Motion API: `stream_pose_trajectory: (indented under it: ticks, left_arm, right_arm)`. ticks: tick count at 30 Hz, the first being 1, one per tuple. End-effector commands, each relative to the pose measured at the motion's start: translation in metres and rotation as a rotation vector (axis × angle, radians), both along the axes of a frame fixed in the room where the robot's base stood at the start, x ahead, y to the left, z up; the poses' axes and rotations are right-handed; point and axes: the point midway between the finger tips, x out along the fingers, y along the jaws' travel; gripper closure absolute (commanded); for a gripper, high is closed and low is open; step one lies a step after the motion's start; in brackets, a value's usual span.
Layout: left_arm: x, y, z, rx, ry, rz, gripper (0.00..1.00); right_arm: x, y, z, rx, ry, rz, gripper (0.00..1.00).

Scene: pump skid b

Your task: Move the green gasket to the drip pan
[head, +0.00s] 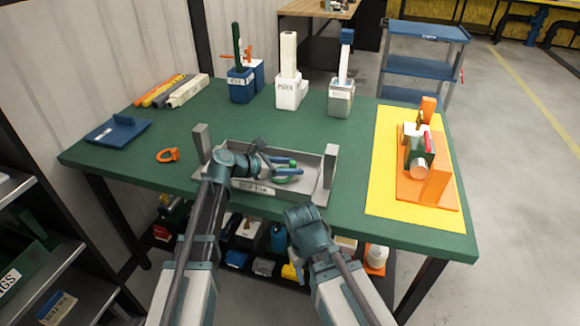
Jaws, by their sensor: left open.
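The grey drip pan (330,182) sits at the front middle of the green table, with a label on its front and an upright plate at each end. The green gasket (287,179) shows in the pan, partly hidden by my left gripper. My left gripper (285,168) reaches over the pan from the left, its jaws open and right at the gasket; I cannot tell whether they touch it. My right gripper (302,214) is in front of the table's front edge, below the pan; its fingertips do not show clearly.
An orange ring (167,155) and a blue tray (118,130) lie on the left. Labelled holders, blue (241,87), white (291,95) and grey (341,101), stand at the back. An orange pump stand (436,187) sits on a yellow mat (390,190) at the right.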

Motion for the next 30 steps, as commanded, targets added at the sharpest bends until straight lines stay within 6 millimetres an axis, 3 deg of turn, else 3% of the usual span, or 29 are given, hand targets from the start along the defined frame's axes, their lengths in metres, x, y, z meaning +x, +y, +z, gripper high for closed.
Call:
stream_pose_trajectory:
  ticks: [16, 21, 30]
  left_arm:
    - [-0.043, 0.081, 0.042, 0.000, 0.001, 0.004, 0.39]
    - [-0.050, 0.095, 0.046, 0.000, -0.001, 0.002, 0.39]
    - [-0.052, 0.098, 0.047, 0.000, 0.000, -0.001, 0.39]
  right_arm:
    - [0.000, 0.000, 0.042, 0.000, 0.000, 0.000, 0.54]
    - [0.000, 0.000, 0.046, 0.000, 0.000, 0.000, 0.54]
    - [0.000, 0.000, 0.047, 0.000, 0.000, 0.000, 0.54]
